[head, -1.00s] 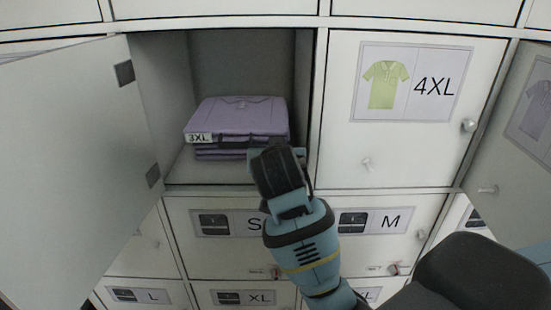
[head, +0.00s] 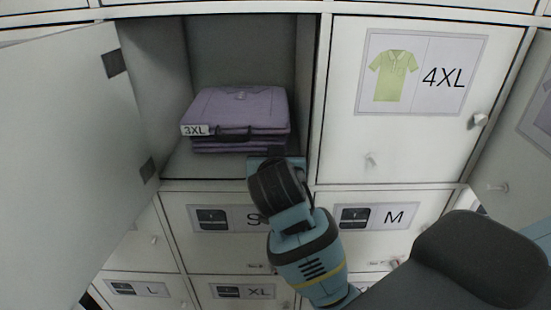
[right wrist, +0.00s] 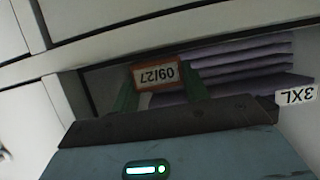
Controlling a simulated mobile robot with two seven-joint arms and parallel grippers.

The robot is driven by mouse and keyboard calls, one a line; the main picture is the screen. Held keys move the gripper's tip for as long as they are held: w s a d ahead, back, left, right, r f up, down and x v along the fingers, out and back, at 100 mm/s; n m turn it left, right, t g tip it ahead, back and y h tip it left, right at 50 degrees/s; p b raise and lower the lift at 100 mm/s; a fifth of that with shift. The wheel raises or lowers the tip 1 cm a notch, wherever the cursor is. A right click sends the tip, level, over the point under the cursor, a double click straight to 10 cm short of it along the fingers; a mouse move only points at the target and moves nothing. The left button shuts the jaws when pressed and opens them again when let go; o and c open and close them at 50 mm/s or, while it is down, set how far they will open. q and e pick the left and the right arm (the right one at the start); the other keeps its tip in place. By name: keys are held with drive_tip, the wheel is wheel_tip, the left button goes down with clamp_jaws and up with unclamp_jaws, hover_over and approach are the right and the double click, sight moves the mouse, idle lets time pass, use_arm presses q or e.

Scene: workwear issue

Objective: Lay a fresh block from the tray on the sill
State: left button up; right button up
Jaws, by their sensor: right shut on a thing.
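My right gripper (head: 277,160) is at the front of an open locker compartment, low and to the right of the folded shirts inside. In the right wrist view it (right wrist: 158,84) is shut on a small orange-brown block (right wrist: 154,76) with a pale face that reads 09/27 upside down. In the head view my wrist hides the block. The compartment's front sill (head: 205,185) runs just below and beside the gripper. I cannot tell whether the block touches it. No tray shows. My left gripper is not in view.
Folded purple shirts (head: 240,108) with a 3XL tag (head: 195,130) are stacked in the compartment. Its door (head: 60,150) stands open at left. A shut 4XL door (head: 345,150) is at right, with shut drawers below. Bare floor shows left of the gripper.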

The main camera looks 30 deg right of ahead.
drive_tip(key=shift+f, duration=0.15)
drive_tip(key=o, duration=1)
drive_tip(key=shift+w+d, duration=0.1)
drive_tip(key=shift+c, duration=0.2)
drive_tip(key=v, duration=1.2)
drive_tip(key=shift+r, duration=0.25)
